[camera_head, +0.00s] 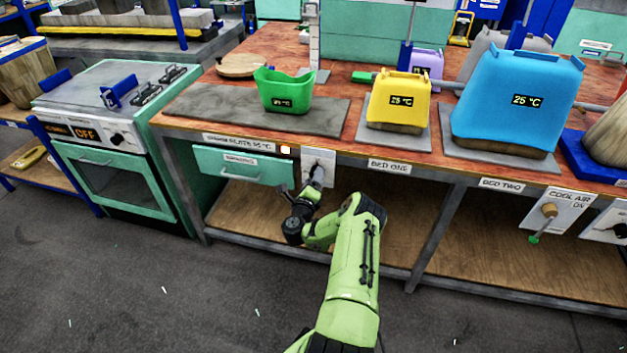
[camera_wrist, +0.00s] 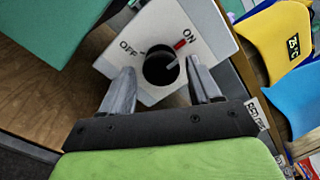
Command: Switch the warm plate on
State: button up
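The warm plate (camera_head: 215,108) is a grey slab on the left of the bench, with a plate label (camera_head: 238,143) on the edge below. A white switch panel (camera_head: 319,160) is on the bench front, right of that label. In the wrist view the panel (camera_wrist: 205,35) reads OFF at left and ON at right. Its dark round knob (camera_wrist: 160,70) has a red mark beside it on the ON side; I cannot tell whether this is the pointer. My gripper (camera_wrist: 162,72) is open, one finger on each side of the knob; contact is unclear. My gripper (camera_head: 314,180) partly hides the knob in the head view.
A green bin (camera_head: 284,93) reading 25 °C stands on the plate. Yellow (camera_head: 398,98) and blue (camera_head: 515,95) containers stand further right. A drawer (camera_head: 243,168) is left of the panel. An oven (camera_head: 110,135) reading OFF stands at left.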

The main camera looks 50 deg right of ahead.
jog(key=shift+o, duration=0.4)
jog(key=shift+r, duration=0.1)
jog(key=p+v, duration=1.5)
jog(key=p, duration=0.1)
jog(key=shift+s+a, duration=0.2)
jog(key=shift+a, duration=0.1)
